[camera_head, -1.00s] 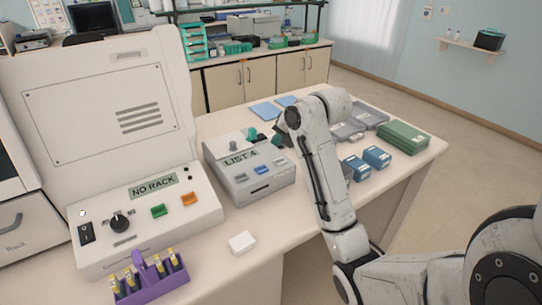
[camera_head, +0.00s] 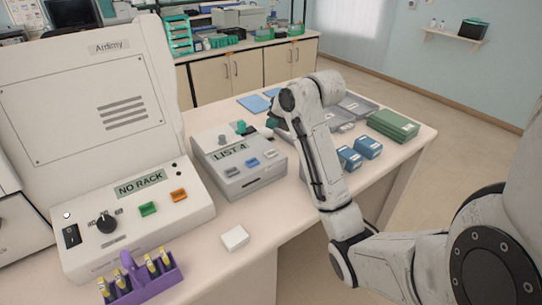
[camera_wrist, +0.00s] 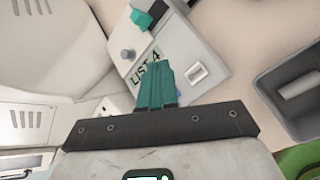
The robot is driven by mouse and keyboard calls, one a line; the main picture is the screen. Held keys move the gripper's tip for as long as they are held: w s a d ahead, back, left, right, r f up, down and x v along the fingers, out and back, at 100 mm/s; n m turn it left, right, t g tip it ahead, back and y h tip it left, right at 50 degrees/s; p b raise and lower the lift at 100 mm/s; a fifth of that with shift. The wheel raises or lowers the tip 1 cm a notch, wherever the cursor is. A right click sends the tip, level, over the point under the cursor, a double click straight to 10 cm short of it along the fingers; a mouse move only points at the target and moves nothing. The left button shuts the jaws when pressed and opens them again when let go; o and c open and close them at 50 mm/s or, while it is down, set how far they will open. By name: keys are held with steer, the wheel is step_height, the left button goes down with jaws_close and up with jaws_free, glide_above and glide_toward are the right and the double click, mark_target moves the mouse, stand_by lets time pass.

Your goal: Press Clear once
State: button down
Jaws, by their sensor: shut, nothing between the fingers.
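The grey device (camera_head: 238,168) with the "LIST 4" display stands on the bench, left of my arm. Its front has a grey button (camera_head: 232,171), a blue button (camera_head: 252,162) and a white button (camera_head: 270,153); their labels are too small to read, so I cannot tell which is Clear. In the wrist view, my gripper's teal fingers (camera_wrist: 156,84) are together and empty, seen over the "LIST 4" display (camera_wrist: 143,70). A pale button (camera_wrist: 195,72) shows to their right. The fingers hide the other buttons; contact cannot be told. In the head view, my arm mostly hides the gripper.
A larger "NO RACK" machine (camera_head: 70,100) stands left, with a purple rack (camera_head: 145,281) before it. A white block (camera_head: 235,238) lies in front of the device. Blue boxes (camera_head: 368,148), a green box (camera_head: 393,125) and grey trays lie right of my arm.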

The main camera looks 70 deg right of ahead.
mark_target(274, 154)
steer(key=shift+f+b, duration=2.25)
steer(key=shift+f, duration=1.25)
steer(key=shift+f, duration=0.1)
steer(key=shift+f+b, duration=0.3)
steer(key=shift+b, duration=0.05)
steer(key=shift+f+b, duration=0.3)
steer(key=shift+f, duration=0.05)
steer(key=shift+r, duration=0.1)
steer(key=shift+r+p, duration=0.6)
steer(key=shift+r, duration=0.1)
steer(key=shift+r+p, duration=1.9)
steer(key=shift+r, duration=0.65)
steer(key=shift+f, duration=0.1)
